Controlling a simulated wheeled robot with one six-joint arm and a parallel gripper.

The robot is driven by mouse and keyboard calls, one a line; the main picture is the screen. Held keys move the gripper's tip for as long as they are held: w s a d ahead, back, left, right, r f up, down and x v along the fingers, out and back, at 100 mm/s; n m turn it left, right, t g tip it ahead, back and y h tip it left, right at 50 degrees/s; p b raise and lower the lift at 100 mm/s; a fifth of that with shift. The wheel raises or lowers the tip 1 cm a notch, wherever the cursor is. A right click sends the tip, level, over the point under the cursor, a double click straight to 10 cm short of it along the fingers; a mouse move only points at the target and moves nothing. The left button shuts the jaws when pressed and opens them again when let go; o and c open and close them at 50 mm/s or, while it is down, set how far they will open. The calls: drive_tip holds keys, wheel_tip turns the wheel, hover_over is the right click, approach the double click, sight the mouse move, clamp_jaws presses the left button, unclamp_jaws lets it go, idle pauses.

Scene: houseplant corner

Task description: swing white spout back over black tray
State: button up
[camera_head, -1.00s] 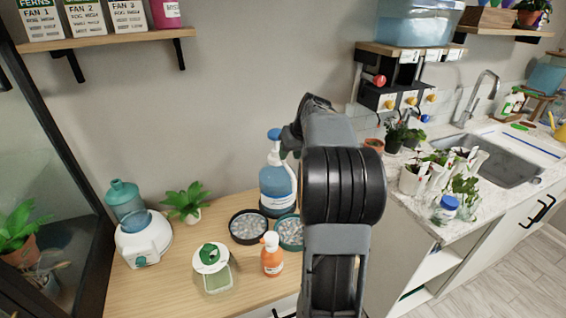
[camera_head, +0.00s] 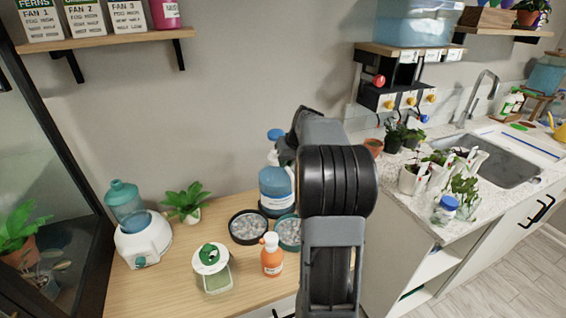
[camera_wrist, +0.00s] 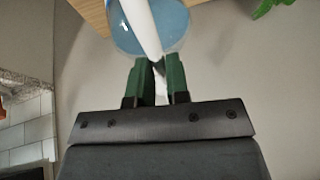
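A pump bottle (camera_head: 276,186) with blue liquid, a white neck and a blue cap stands at the back of the wooden counter. The black tray (camera_head: 233,238) of pebbles is left of it. In the wrist view its white spout (camera_wrist: 142,25) runs down over the blue bottle top (camera_wrist: 173,24) to the green fingertips. My gripper (camera_wrist: 158,70) has its fingers close together, with the spout's end at the narrow gap between them. I cannot tell whether they grip it. My arm hides the gripper and most of the spout in the head view.
A teal tray (camera_head: 280,243) of pebbles is in front of the bottle. An orange pump bottle (camera_head: 272,261), a green-lidded jar (camera_head: 213,280), a white humidifier (camera_head: 145,246) and a potted plant (camera_head: 184,205) stand nearby. A shelf unit (camera_head: 383,98) is at upper right.

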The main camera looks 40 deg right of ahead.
clamp_jaws()
